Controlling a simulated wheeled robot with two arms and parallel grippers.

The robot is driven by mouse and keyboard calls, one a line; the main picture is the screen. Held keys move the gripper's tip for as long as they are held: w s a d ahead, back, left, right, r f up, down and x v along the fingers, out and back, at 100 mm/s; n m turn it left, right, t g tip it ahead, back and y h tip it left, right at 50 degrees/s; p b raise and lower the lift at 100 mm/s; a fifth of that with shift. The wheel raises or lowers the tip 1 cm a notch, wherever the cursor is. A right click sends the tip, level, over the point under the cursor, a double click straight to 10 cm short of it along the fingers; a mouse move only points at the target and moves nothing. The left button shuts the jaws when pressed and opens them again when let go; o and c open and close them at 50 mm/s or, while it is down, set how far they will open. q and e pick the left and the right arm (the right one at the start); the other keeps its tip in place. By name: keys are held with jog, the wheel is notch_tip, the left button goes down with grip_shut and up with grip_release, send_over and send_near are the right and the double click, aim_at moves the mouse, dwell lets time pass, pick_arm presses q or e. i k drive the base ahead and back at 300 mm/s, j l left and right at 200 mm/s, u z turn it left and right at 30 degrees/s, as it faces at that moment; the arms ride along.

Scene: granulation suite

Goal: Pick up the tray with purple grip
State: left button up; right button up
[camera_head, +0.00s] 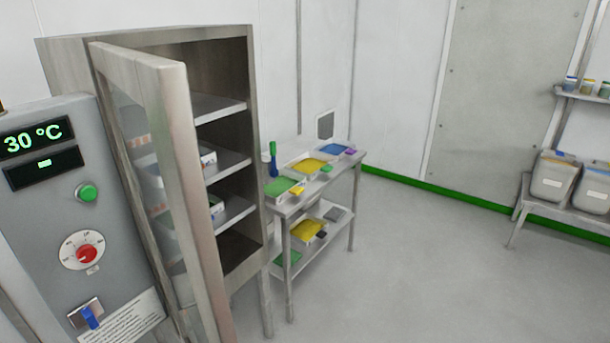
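A tray with blue contents (333,148) lies at the far end of the top of a small metal table, and a small purple grip (350,151) shows at its right side. Neither of my grippers is in view.
The metal table (293,208) has a lower shelf with more trays. A cabinet (245,120) with its glass door (180,180) open stands before it on the left, beside a control panel (40,210). Shelves with bins (555,180) stand at right. Floor (430,260) between is clear.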

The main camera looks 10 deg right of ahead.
aim_at(337, 149)
jog(key=k, duration=0.65)
jog(key=l+z, duration=0.15)
jog(key=z, duration=0.2)
jog(key=i+l+z, duration=0.1)
jog(key=z, duration=0.3)
jog(key=i+z, duration=0.15)
jog(key=z, duration=0.2)
jog(key=i+l+u, duration=0.1)
jog(key=i+l, duration=0.15)
jog(key=i, duration=0.3)
jog(key=i+l+u, duration=0.1)
jog(key=i+l, duration=0.25)
jog(key=i, duration=0.25)
jog(key=i+l, duration=0.35)
jog(key=i, duration=0.15)
jog(key=i+j+u, duration=0.15)
jog(key=i+u, duration=0.2)
jog(key=i, duration=0.5)
jog(key=i+l+u, duration=0.1)
jog(key=i+u, duration=0.25)
jog(key=i, duration=0.5)
